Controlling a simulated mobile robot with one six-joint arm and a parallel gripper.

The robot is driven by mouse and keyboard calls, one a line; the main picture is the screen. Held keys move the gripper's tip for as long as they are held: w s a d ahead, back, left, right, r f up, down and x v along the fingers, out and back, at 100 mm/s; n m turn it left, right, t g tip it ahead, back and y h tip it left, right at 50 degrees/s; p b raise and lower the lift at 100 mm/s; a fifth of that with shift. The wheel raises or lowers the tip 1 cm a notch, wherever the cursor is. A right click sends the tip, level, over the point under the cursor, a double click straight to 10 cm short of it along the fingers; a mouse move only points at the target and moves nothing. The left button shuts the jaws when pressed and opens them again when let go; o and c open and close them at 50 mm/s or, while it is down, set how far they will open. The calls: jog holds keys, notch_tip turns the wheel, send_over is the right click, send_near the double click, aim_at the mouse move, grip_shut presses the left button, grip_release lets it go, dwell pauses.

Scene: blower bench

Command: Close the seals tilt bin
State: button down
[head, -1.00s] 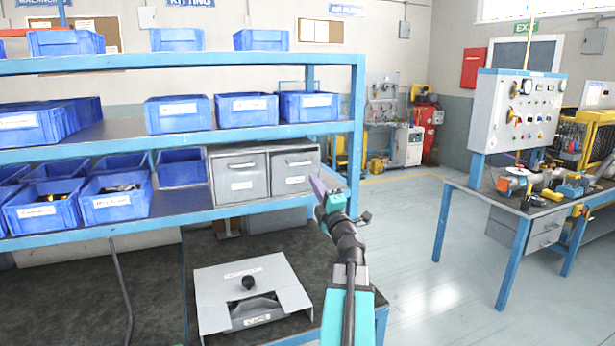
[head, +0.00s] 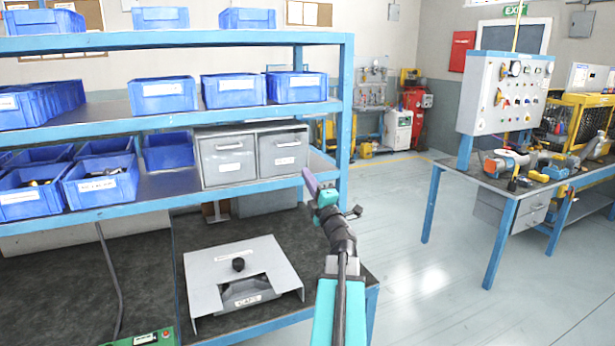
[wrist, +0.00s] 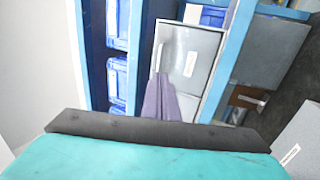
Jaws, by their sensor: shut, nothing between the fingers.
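Two grey tilt bins sit side by side in a housing on the middle shelf in the head view, the left bin (head: 228,158) and the right bin (head: 283,152). Each has a top handle and a white label too small to read, so I cannot tell which is seals. Both fronts look nearly upright; I cannot tell a small tilt. My gripper (head: 309,182), with purple fingers, is shut and empty, just right of and below the right bin. In the wrist view, the fingers (wrist: 161,78) overlap a grey bin front (wrist: 188,52); contact is unclear.
The blue rack post (head: 346,110) stands close right of my gripper. Blue bins (head: 102,182) fill the shelf to the left. Open floor (head: 405,240) lies right, before a workbench with a control panel (head: 510,95).

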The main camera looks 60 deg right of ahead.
aim_at(282, 151)
jog(key=p+x, duration=0.4)
jog(key=x, duration=0.8)
jog(key=shift+w, duration=0.2)
jog(key=shift+r, duration=0.1)
dwell(0.3)
